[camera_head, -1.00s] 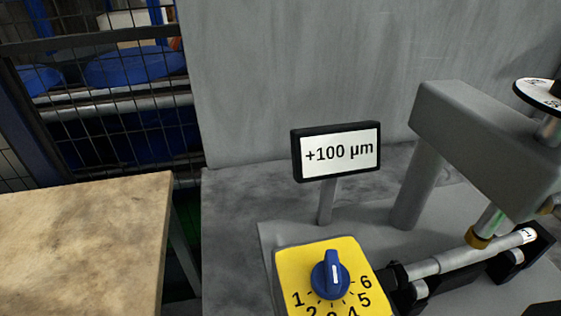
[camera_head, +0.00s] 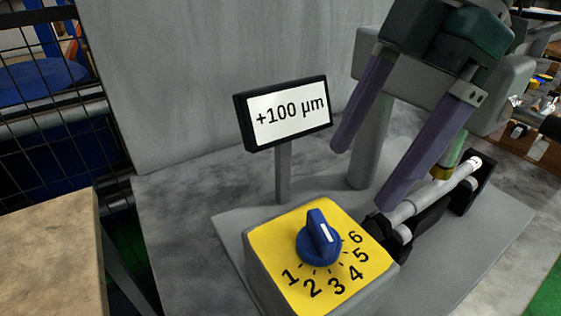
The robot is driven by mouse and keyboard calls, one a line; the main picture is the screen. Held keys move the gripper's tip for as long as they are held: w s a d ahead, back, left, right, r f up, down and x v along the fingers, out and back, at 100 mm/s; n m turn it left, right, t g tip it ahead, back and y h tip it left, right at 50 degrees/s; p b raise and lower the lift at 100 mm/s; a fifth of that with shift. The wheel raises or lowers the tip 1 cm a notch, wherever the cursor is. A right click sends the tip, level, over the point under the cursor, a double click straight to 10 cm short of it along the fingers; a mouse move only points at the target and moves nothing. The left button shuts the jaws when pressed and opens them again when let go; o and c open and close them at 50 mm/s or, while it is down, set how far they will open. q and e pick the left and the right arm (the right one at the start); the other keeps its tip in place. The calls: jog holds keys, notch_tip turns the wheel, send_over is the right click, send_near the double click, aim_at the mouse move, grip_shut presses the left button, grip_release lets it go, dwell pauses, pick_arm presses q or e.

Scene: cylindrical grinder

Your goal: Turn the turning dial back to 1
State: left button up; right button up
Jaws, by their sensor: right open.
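The turning dial (camera_head: 318,243) is a blue knob with a raised grip and a white mark, on top of a yellow box (camera_head: 270,240). The numbers 1 to 6 run around its near side, from 1 at the left to 6 at the right. I cannot tell surely which number the mark points at. My right gripper (camera_head: 368,175) comes in from the upper right, with two long purple fingers spread apart and empty. It is above and to the right of the dial, not touching it. My left gripper is not in view.
A display sign reading +100 µm (camera_head: 290,113) stands on a post behind the box. A grey machine arm and post (camera_head: 367,160) and a shaft in black holders (camera_head: 435,197) are to the right. A wooden table (camera_head: 45,260) is at the left.

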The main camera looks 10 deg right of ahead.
aim_at(323, 225)
jog(key=x, duration=0.9)
jog(key=shift+a+f, duration=0.25)
jog(key=shift+f, duration=0.1)
jog(key=shift+c, duration=0.2)
jog(key=c, duration=1.3)
jog(key=shift+r+m+p, duration=0.25)
jog(key=shift+m+p, duration=0.15)
jog(key=shift+p, duration=0.2)
jog(key=m+t+p, duration=0.1)
jog(key=m+p, duration=0.3)
jog(key=p, duration=0.1)
jog(key=m+t+p, duration=0.2)
jog(key=m+p, duration=0.2)
jog(key=p, duration=0.2)
jog(key=shift+s+a+r+h, duration=0.1)
jog(key=shift+h, duration=0.3)
jog(key=shift+m+t+h+p, duration=0.4)
jog(key=shift+m+t+p, duration=0.1)
jog(key=shift+m+p, duration=1)
jog(key=shift+m, duration=0.1)
jog(key=shift+f, duration=0.25)
